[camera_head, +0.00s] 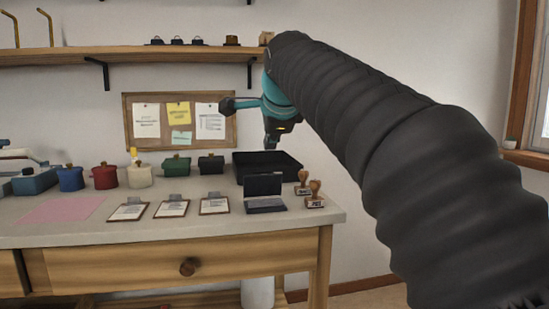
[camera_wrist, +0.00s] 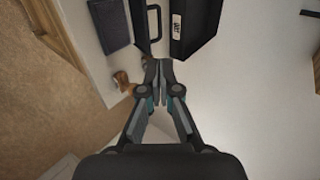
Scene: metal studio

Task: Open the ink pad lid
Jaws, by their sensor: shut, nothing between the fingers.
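The ink pad (camera_head: 265,204) sits near the right front of the table in the head view. Its lid (camera_head: 263,184) stands raised at the back edge, so the pad looks open. In the wrist view a dark blue-grey rectangle at the upper left looks like the ink pad (camera_wrist: 115,24), cut off by the top edge. My gripper (camera_head: 271,146) hangs above the back of the table near the black tray, apart from the pad. In the wrist view my gripper (camera_wrist: 161,66) is shut and empty, its fingertips below and right of the pad.
Two wooden-handled stamps (camera_head: 315,195) stand right of the pad, near the table's right edge. A black tray (camera_head: 255,178) lies behind it. Clipboards (camera_head: 214,204) lie to the left, with several coloured pots behind. A shelf (camera_head: 130,56) is on the wall above.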

